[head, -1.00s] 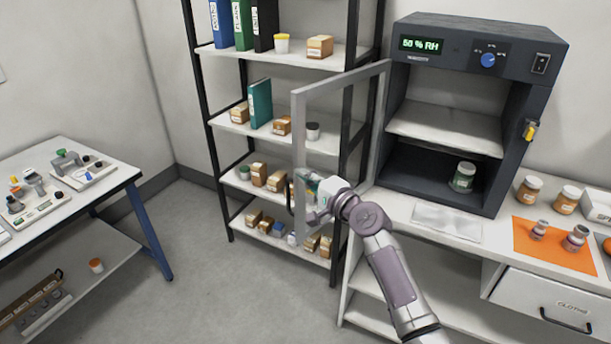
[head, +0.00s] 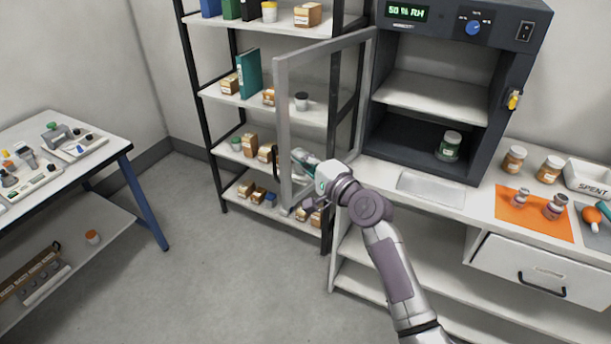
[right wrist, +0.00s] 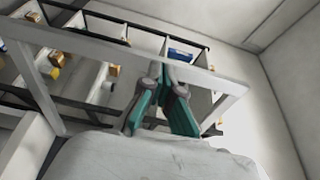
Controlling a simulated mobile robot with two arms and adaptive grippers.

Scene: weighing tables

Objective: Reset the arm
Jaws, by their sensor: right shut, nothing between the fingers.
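My right gripper (head: 302,160) is at the open glass door (head: 283,118) of the humidity cabinet (head: 435,150), close to its handle side. In the right wrist view its fingers (right wrist: 163,100) are together with nothing between them, and the door's pale frame (right wrist: 150,45) crosses just beyond them. I cannot tell whether the fingers touch the door. My right arm comes up from the lower right in the head view. My left gripper is not in view.
A black shelf rack (head: 212,130) with boxes and binders stands behind the door. The bench holds an orange mat (head: 520,224), jars and a SPENT tray (head: 572,185). A table (head: 100,165) stands at left. The floor between is clear.

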